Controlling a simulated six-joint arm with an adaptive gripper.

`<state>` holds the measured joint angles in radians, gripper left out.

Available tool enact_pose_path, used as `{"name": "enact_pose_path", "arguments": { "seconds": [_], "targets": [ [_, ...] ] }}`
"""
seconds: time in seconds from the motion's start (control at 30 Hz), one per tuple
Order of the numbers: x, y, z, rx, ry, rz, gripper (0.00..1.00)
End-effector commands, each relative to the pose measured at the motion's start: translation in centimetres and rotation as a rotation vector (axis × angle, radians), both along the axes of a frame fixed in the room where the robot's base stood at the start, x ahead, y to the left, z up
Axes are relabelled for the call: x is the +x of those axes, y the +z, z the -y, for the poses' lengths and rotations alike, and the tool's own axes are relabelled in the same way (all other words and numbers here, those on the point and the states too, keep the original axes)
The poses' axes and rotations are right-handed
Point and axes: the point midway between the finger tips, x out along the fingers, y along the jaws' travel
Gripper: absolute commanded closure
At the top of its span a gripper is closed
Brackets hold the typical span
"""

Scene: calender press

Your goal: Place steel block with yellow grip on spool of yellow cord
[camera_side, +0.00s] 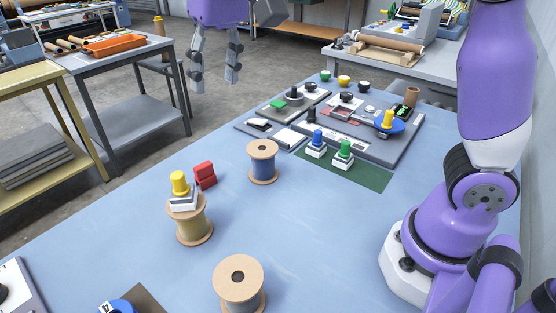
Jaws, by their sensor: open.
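The steel block with the yellow grip (183,195) rests upright on the top flange of the spool of yellow cord (194,228), left of the middle of the blue table. My gripper (214,80) is open and empty at the top of the side view, its two fingers pointing down and apart. It is clear of the block and the spool, well above them in the picture. The underside of the block against the spool top is too small to see in detail.
A red block (205,175) stands just behind the yellow-cord spool. A blue-cord spool (263,163) and another spool (239,282) stand nearby. Blue-grip (316,146) and green-grip (344,154) blocks sit on a green mat (372,178). The table's middle is clear.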

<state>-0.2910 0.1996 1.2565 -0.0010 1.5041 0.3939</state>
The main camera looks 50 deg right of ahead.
Motion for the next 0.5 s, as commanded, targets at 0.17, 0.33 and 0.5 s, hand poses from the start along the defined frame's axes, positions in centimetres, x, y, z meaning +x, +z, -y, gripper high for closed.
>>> {"name": "enact_pose_path", "arguments": {
  "seconds": [0.17,0.33,0.5],
  "targets": [
    [-5.5,-1.4,5.5,-0.009,0.032,0.141,0.46],
    [-10.2,-5.1,8.6,-0.046,0.061,0.253,0.46],
    [-12.7,-8.1,9.8,-0.077,0.08,0.311,0.46]
  ]
}}
